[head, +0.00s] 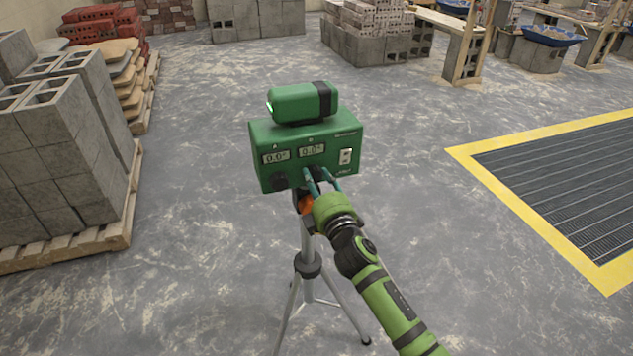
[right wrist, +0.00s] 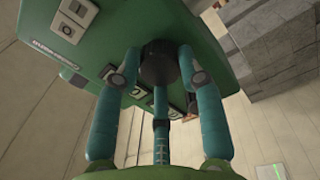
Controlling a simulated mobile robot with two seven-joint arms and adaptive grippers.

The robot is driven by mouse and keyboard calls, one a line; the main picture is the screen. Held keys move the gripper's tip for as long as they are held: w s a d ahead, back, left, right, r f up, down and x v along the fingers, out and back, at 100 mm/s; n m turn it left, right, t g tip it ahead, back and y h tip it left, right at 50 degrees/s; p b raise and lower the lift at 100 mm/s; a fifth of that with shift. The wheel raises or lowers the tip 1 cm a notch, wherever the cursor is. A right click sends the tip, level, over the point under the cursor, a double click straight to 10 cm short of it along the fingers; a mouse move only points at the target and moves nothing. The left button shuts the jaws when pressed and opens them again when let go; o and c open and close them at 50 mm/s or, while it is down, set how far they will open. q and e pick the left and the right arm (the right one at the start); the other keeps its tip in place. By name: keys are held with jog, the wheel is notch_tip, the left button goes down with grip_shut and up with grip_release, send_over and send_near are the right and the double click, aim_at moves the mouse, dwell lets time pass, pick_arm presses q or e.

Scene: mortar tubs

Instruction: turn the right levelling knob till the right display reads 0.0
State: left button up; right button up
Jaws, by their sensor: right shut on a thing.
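A green levelling instrument (head: 340,132) stands on a tripod in the middle of the head view. Its left display (head: 276,157) and right display (head: 311,151) both appear to read 0.0, in small digits. The left knob (head: 279,181) is dark and sits under the left display. My right gripper (head: 319,177) is at the right knob, which its teal fingers mostly hide in the head view. In the right wrist view the black right knob (right wrist: 158,62) sits between the fingers, and the gripper is shut on it. My left gripper is not in view.
The tripod (head: 308,264) spreads its legs below the instrument. Grey blocks on a pallet (head: 110,240) stand at the left. A yellow-edged floor grate (head: 575,190) lies at the right. The floor around the tripod is clear.

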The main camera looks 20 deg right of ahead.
jog(key=shift+d+r, duration=0.2)
jog(key=shift+r, duration=0.1)
jog(key=o, duration=1.1)
jog(key=shift+w, duration=0.1)
jog(key=shift+o, duration=0.2)
jog(key=shift+f, duration=0.2)
jog(key=shift+s+f, duration=0.1)
jog(key=shift+s, duration=0.25)
jog(key=s, duration=1.1)
jog(key=shift+s+d+f, duration=0.15)
jog(key=shift+d+f, duration=0.1)
jog(key=shift+f, duration=0.1)
